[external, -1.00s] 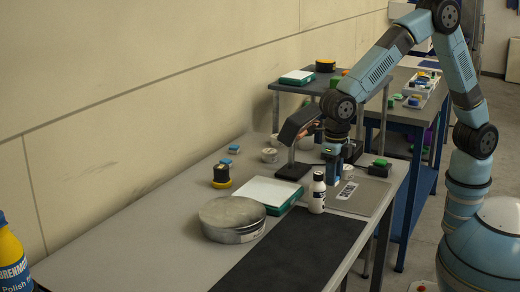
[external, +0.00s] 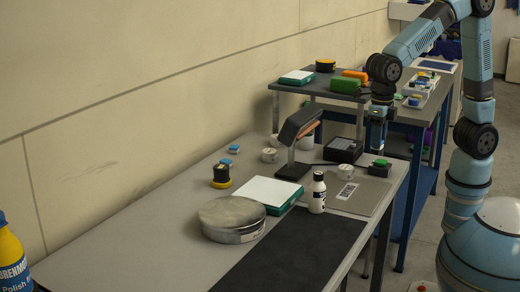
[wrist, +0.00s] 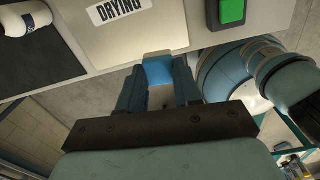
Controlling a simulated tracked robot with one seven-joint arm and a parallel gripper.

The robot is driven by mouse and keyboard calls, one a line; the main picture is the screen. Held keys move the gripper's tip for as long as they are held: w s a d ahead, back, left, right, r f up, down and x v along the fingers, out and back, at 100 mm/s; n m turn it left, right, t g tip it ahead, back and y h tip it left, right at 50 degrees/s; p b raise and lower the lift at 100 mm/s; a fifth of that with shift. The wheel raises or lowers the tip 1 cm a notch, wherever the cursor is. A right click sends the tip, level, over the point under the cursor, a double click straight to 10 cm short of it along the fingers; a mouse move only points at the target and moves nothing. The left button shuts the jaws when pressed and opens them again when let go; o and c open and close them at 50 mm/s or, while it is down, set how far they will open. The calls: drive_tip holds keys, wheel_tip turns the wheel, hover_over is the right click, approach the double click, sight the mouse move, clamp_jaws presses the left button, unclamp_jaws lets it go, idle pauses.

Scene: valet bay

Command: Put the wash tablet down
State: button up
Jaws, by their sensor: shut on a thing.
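My gripper (external: 378,148) is raised near the right edge of the front table, close to the black box with the green top. In the wrist view my gripper (wrist: 158,88) is shut on a small blue block with a pale top edge, which I take for the wash tablet (wrist: 158,72). In that view the held tablet shows near the edge of the grey plate marked DRYING (wrist: 130,35), apparently above it. In the external view the tablet is too small to make out. Two similar blue pieces (external: 233,149) (external: 226,161) lie at the back of the table.
The DRYING plate (external: 372,192) looks bare apart from its label. A round tin (external: 232,222) and a scale (external: 268,194) are further left.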

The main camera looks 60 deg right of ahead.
drive_tip(key=shift+s+d+r, duration=0.1)
drive_tip(key=shift+s+d, duration=0.05)
drive_tip(key=w+a+n, duration=0.1)
drive_tip(key=w+a, duration=0.1)
drive_tip(key=a, duration=1.8)
hover_over(301, 230)
drive_tip(key=f, duration=0.9)
drive_tip(key=shift+s+f, duration=0.2)
drive_tip(key=shift+f, duration=0.05)
drive_tip(key=shift+w+f, duration=0.1)
drive_tip(key=shift+f, duration=0.15)
drive_tip(key=shift+a+f, duration=0.1)
drive_tip(key=shift+f, duration=1.45)
drive_tip(key=shift+f, duration=0.1)
drive_tip(key=o, duration=1)
